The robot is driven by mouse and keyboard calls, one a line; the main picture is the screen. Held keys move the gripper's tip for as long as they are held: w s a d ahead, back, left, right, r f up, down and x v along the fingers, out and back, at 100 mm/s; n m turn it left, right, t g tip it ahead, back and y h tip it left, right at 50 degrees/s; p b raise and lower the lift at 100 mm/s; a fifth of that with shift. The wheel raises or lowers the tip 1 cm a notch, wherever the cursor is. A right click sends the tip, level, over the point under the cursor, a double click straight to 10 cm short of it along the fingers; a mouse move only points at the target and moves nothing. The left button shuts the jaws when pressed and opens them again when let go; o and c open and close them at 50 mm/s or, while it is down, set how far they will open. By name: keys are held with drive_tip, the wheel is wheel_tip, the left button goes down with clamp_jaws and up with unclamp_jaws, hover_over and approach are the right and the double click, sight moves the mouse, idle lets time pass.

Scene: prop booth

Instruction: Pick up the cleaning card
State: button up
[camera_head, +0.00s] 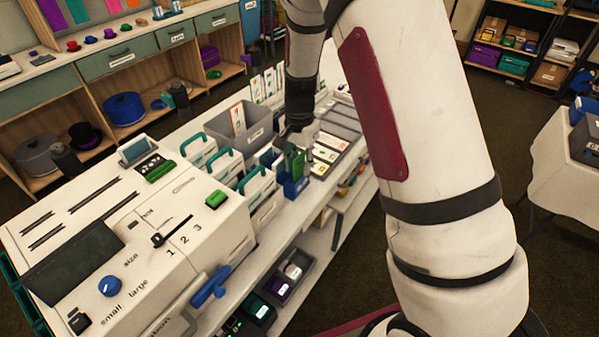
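My gripper (298,148) is at the end of my arm, pointing down over a small blue holder (296,187) with green upright items (295,162) in it. The view is too small and dark there to tell whether its fingers are open, or whether they touch anything. I cannot tell which item is the cleaning card. White cards with coloured marks (325,154) lie flat just right of the gripper. More upright cards (268,84) stand behind it, and one (237,117) leans in a grey bin (250,134). My arm hides part of the counter.
A large white machine (130,235) with a blue knob and numbered slider fills the left of the counter. White boxes with teal handles (225,165) stand between it and the gripper. Shelves (130,75) line the back left, and a white-covered table (560,150) is at right.

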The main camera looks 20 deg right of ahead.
drive_tip(key=shift+f, duration=0.45)
clamp_jaws()
wheel_tip(320, 180, up, 10)
drive_tip(key=shift+r+b, duration=0.1)
drive_tip(key=shift+b, duration=0.2)
idle(0.3)
